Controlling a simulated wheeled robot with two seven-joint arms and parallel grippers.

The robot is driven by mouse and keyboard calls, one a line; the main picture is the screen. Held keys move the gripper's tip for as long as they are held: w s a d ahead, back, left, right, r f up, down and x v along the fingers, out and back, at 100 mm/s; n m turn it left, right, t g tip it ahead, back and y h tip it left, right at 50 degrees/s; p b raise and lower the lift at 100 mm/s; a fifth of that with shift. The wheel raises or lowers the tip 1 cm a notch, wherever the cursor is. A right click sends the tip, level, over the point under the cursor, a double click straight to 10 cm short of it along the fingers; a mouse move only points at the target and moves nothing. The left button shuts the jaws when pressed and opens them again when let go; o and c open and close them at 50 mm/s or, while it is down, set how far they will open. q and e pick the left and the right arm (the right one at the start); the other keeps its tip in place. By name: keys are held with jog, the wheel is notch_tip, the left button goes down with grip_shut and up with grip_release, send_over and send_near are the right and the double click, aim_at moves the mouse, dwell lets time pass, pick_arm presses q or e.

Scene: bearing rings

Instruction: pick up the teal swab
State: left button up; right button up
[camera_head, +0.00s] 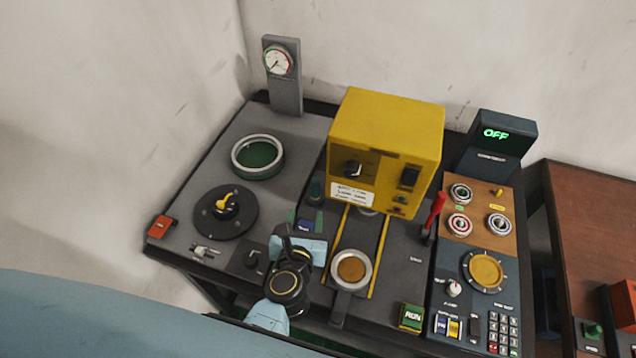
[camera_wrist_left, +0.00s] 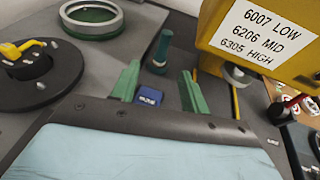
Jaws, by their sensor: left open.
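The teal swab (camera_head: 315,188) stands upright on the grey bench, just left of the yellow machine. It also shows in the left wrist view (camera_wrist_left: 160,52), beyond my fingertips and between their lines, apart from both fingers. My left gripper (camera_head: 305,217) is open and empty, with its green fingers on the near side of the swab. The fingers also show in the left wrist view (camera_wrist_left: 160,78). A small blue label (camera_wrist_left: 148,97) lies on the bench between them. My right gripper is not in view.
The yellow machine (camera_head: 385,140) stands close to the right of the swab, with a railed track running under it. A metal ring with a green inside (camera_head: 258,157) and a black disc with a yellow knob (camera_head: 226,212) are to the left. A red lever (camera_head: 434,212) stands at right.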

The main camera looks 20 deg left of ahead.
aim_at(315, 189)
pick_arm(q)
jog(key=x, duration=0.4)
jog(key=shift+w+a+f, duration=0.1)
jog(key=shift+w+f, duration=0.1)
jog(key=shift+w, duration=0.4)
jog(key=x, duration=0.2)
jog(key=b+x, duration=0.1)
jog(key=x, duration=0.1)
jog(key=shift+w+d, duration=0.15)
jog(key=shift+d, duration=0.15)
jog(key=shift+w+a+f, duration=0.1)
jog(key=shift+w+f, duration=0.05)
jog(key=shift+w, duration=0.3)
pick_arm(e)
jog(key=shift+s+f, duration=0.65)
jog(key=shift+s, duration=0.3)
pick_arm(q)
jog(key=shift+c, duration=0.5)
grip_shut()
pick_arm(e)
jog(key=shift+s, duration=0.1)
